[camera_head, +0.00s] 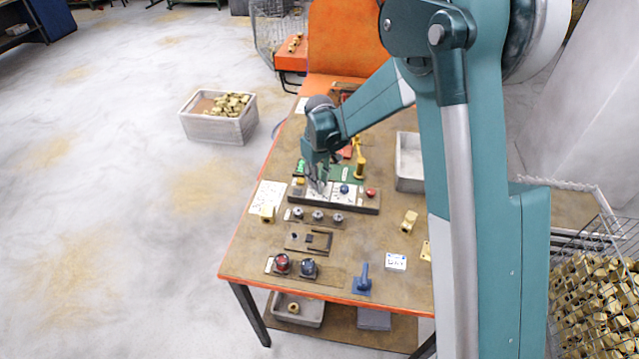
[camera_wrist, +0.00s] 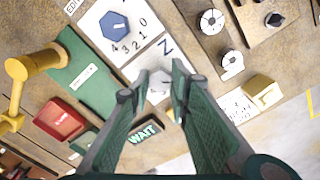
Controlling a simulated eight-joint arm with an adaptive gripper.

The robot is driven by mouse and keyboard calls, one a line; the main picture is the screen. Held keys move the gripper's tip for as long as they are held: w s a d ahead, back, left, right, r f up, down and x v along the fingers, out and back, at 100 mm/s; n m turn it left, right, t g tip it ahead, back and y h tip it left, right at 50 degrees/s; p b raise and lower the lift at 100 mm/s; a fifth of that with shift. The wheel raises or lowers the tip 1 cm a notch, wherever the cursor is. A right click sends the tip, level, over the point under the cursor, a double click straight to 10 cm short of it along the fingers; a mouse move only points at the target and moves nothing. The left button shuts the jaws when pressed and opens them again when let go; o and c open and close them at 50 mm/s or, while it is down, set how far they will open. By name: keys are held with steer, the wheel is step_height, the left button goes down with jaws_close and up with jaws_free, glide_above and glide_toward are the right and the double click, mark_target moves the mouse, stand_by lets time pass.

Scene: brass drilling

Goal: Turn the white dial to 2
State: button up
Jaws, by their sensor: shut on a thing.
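The white dial (camera_wrist: 159,87) sits on a white plate in the wrist view, between the two fingers of my gripper (camera_wrist: 160,90). The fingers are shut on it. A black mark like an N or a 2 shows on the plate beside it; most of the scale and the dial's pointer are hidden by the fingers. In the head view my gripper (camera_head: 318,185) reaches down onto the panel and hides the dial. A blue dial (camera_wrist: 115,26) on a neighbouring plate has a scale from 0 to 4; it also shows in the head view (camera_head: 344,188).
A brass tap-like post (camera_wrist: 30,65) stands beside a green plate (camera_wrist: 88,82). A red block (camera_wrist: 60,118) and a green WAIT label (camera_wrist: 145,131) lie close to my fingers. Small round knobs (camera_head: 317,215) and a brass fitting (camera_head: 267,213) are in front of the panel.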

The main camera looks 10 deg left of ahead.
steer(key=m+b, duration=0.2)
steer(key=m, duration=0.3)
steer(key=shift+f+b, duration=0.1)
steer(key=shift+b, duration=0.25)
steer(key=m+b, duration=0.1)
steer(key=m, duration=0.4)
steer(key=shift+b, duration=0.3)
steer(key=o, duration=0.9)
steer(key=shift+r, duration=0.2)
step_height(320, 180, up, 12)
steer(key=shift+f, duration=0.1)
stand_by(0.5)
